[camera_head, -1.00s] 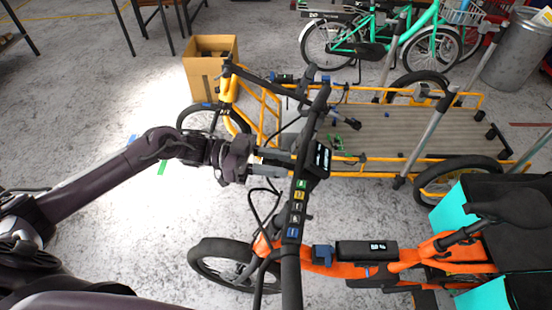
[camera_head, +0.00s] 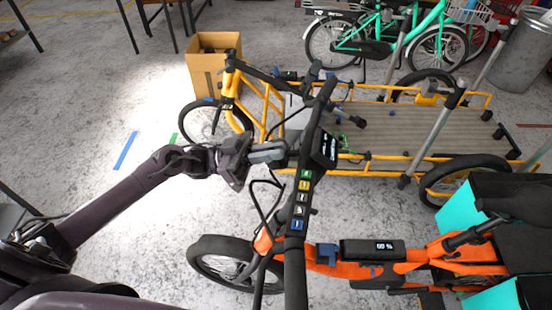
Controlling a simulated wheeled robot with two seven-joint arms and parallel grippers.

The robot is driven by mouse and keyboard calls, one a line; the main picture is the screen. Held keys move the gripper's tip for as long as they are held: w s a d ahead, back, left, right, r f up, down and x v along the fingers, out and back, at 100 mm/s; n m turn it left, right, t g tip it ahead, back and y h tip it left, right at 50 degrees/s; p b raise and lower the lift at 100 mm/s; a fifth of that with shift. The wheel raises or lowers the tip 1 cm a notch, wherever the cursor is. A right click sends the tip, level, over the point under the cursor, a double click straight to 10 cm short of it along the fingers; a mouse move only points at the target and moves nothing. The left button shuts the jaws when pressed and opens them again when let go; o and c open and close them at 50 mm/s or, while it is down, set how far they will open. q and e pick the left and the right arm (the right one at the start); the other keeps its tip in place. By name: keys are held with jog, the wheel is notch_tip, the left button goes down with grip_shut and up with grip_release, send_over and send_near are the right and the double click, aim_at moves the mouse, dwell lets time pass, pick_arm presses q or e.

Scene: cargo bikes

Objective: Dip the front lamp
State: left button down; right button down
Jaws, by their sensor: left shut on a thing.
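The orange cargo bike (camera_head: 325,262) stands in the foreground, its dark handlebar (camera_head: 296,240) running up the middle of the picture with a small display (camera_head: 326,148) and a row of coloured buttons. My left gripper (camera_head: 272,152) comes in from the left. Its grey fingers are shut on a small part just in front of the handlebar, at the place of the front lamp. The fingers hide most of that part, so its tilt cannot be read directly. A bright patch of light (camera_head: 150,100) lies on the floor ahead of the bike. My right gripper is out of view.
A yellow cargo bike (camera_head: 228,88) with a flat wooden deck (camera_head: 415,135) stands just beyond the handlebar. A cardboard box (camera_head: 205,78) is behind its front wheel. Teal bikes (camera_head: 375,45) and a metal bin (camera_head: 518,52) stand at the back.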

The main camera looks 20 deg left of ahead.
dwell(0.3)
pick_arm(q)
jog(key=c, duration=1.5)
grip_release()
jog(key=shift+c, duration=0.2)
jog(key=b+v, duration=0.3)
jog(key=v, duration=0.5)
jog(key=shift+b, duration=0.35)
